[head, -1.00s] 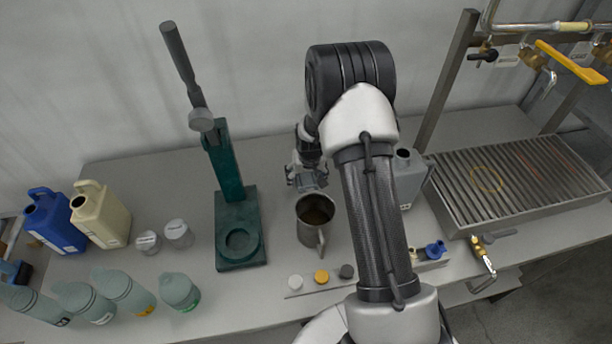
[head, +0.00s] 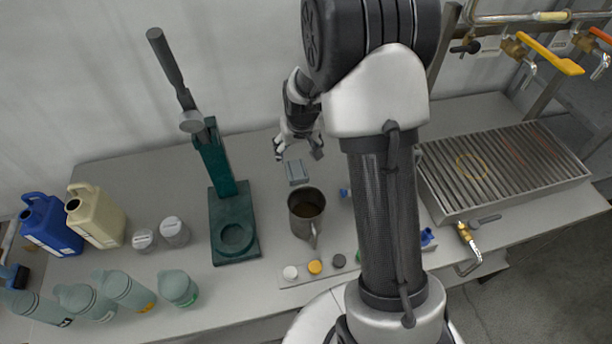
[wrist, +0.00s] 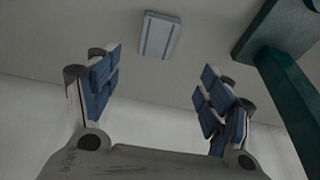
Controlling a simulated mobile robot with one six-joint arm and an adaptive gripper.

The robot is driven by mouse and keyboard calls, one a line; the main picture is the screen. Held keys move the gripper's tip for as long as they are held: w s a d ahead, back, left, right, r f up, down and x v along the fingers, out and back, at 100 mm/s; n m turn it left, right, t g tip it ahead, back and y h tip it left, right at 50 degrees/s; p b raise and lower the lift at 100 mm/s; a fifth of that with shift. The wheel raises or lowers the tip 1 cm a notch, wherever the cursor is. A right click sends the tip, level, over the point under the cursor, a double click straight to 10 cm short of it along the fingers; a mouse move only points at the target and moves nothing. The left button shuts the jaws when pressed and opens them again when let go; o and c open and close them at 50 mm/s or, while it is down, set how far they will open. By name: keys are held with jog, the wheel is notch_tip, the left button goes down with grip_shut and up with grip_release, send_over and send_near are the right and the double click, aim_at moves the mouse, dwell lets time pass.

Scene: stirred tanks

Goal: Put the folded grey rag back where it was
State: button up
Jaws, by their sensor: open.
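The folded grey rag (head: 297,172) lies flat on the table, just behind the metal mug. My gripper (head: 298,151) is open and empty, behind and above the rag. In the wrist view its two blue-padded fingers (wrist: 160,86) stand wide apart with nothing between them.
The metal mug (head: 306,209) holds dark contents in front of the rag. A green press (head: 233,215) stands to the left; its base shows in the wrist view (wrist: 262,35). Bottles and jugs fill the far left. A slatted drain rack (head: 500,170) is at right.

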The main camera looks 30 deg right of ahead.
jog(key=s+a+r+n, duration=0.1)
jog(key=s+a+r, duration=0.2)
jog(key=s+r, duration=0.35)
jog(key=s+a+r, duration=0.3)
jog(key=s+r, duration=0.1)
jog(key=r, duration=0.6)
jog(key=s+a+r, duration=0.2)
jog(key=s, duration=0.8)
jog(key=s+a+r+n+t, duration=0.1)
jog(key=s+a+r, duration=0.1)
jog(key=s, duration=0.7)
jog(key=shift+s+a+r+y, duration=0.2)
jog(key=shift+s+r+y, duration=0.15)
jog(key=shift+r, duration=0.35)
notch_tip(320, 180, down, 3)
jog(key=b, duration=0.3)
jog(key=shift+f, duration=0.15)
